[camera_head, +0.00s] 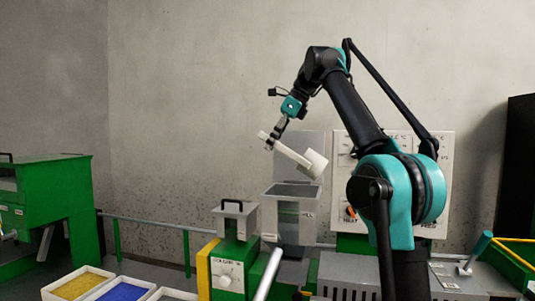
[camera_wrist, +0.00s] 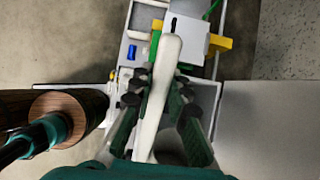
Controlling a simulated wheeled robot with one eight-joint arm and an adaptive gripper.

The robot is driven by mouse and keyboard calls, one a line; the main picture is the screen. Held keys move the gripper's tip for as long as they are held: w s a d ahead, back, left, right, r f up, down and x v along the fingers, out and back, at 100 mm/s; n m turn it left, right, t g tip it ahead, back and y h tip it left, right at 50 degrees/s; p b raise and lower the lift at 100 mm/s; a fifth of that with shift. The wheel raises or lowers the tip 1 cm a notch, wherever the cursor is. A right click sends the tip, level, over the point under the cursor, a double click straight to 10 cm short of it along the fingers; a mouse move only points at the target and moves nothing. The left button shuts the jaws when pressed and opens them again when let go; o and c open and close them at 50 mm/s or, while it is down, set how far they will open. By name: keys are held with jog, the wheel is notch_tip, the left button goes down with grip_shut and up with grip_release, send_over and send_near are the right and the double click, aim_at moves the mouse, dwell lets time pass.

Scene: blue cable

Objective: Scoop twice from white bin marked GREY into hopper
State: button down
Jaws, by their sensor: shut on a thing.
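My gripper (camera_head: 276,133) is shut on the handle of a white scoop (camera_head: 290,152). The scoop is tilted, with its cup at the lower right end, above the open top of a grey box-shaped hopper (camera_head: 283,222). Scoop and hopper look apart, and I cannot see what is in the cup. In the wrist view the white handle (camera_wrist: 163,85) runs between the fingers of my gripper (camera_wrist: 158,88). The bin marked GREY cannot be made out; a partly cut-off white bin (camera_head: 172,294) shows at the bottom edge, its label unseen.
White bins with yellow (camera_head: 76,286) and blue (camera_head: 123,291) contents stand at the lower left. A lidded grey box (camera_head: 235,219) with a black handle sits left of the hopper. A white control panel (camera_head: 345,147) stands behind my arm. A green machine (camera_head: 55,205) is far left.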

jog(key=d+r+y, duration=0.1)
jog(key=d+y, duration=0.1)
jog(key=d+r+t+y, duration=0.1)
jog(key=d+y, duration=0.1)
jog(key=s+d+r+y, duration=0.1)
jog(key=d+r+y, duration=0.1)
jog(key=shift+r, duration=0.1)
jog(key=d+y, duration=0.2)
jog(key=y, duration=0.1)
jog(key=shift+s+d+r+t, duration=0.2)
jog(key=shift+s+d+t, duration=0.15)
jog(key=shift+t, duration=0.05)
notch_tip(320, 180, up, 6)
jog(key=d+y, duration=0.2)
jog(key=shift+s+d+y, duration=0.2)
jog(key=shift+s+y, duration=0.05)
jog(key=shift+y, duration=0.05)
jog(key=shift+s+f, duration=0.1)
